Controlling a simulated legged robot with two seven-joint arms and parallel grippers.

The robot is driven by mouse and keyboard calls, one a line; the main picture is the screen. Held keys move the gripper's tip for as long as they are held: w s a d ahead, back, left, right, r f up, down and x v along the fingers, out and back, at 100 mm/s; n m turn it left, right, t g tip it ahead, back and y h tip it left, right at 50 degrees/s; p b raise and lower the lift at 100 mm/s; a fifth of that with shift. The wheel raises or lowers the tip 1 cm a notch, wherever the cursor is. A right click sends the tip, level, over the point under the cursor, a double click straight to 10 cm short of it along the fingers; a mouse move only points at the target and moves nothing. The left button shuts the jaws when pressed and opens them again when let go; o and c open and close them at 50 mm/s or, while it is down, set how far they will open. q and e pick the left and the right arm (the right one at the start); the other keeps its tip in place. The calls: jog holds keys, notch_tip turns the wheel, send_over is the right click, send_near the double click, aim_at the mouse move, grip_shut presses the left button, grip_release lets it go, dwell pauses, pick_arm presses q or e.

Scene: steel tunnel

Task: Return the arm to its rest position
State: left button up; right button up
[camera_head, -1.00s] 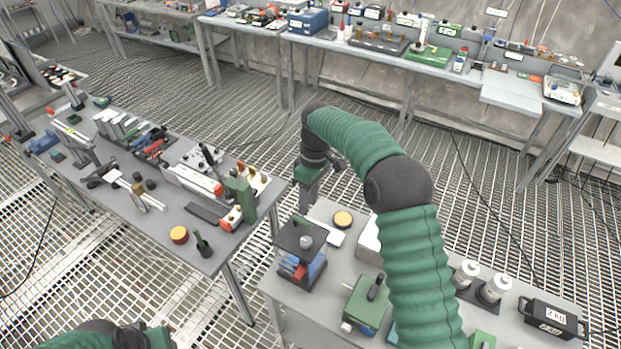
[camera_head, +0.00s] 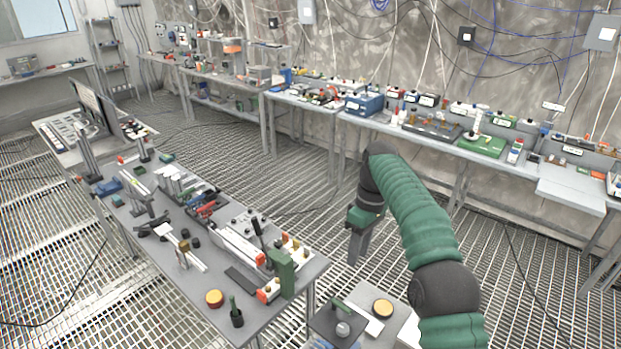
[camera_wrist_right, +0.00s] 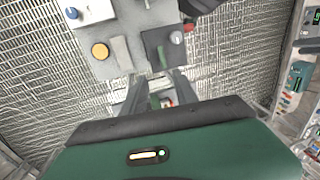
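My right arm (camera_head: 420,215) is sleeved in green with dark joints. It reaches up over the near bench and bends down at its far end. My right gripper (camera_head: 357,256) hangs from it, pointing down, above the floor grating beside the bench in the head view. In the right wrist view the two fingers of the gripper (camera_wrist_right: 158,80) stand apart, with nothing held between them. A dark plate with a pale knob (camera_wrist_right: 176,38) and a yellow button (camera_wrist_right: 99,51) lie beyond them. My left gripper is in neither view now.
The near bench (camera_head: 398,298) carries the dark plate and the yellow button (camera_head: 383,308). A left bench (camera_head: 195,300) is crowded with tools, with a green upright block (camera_head: 282,274) near its right end. A long equipment bench (camera_head: 390,128) runs along the wall. Open grating lies between them.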

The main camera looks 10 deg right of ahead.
jog(key=s+a+f+m+t+h+b, duration=0.1)
jog(key=s+a+f+m+t+b, duration=0.1)
jog(key=s+f, duration=0.7)
jog(key=s+a+f+m+t+b, duration=0.2)
jog(key=s+f+m, duration=0.3)
jog(key=s+f, duration=0.4)
jog(key=s+b, duration=0.1)
jog(key=s, duration=0.6)
jog(key=shift+s+f+m+h+b, duration=0.15)
jog(key=shift+s+m+h+b, duration=0.05)
jog(key=shift+m+h+b, duration=0.2)
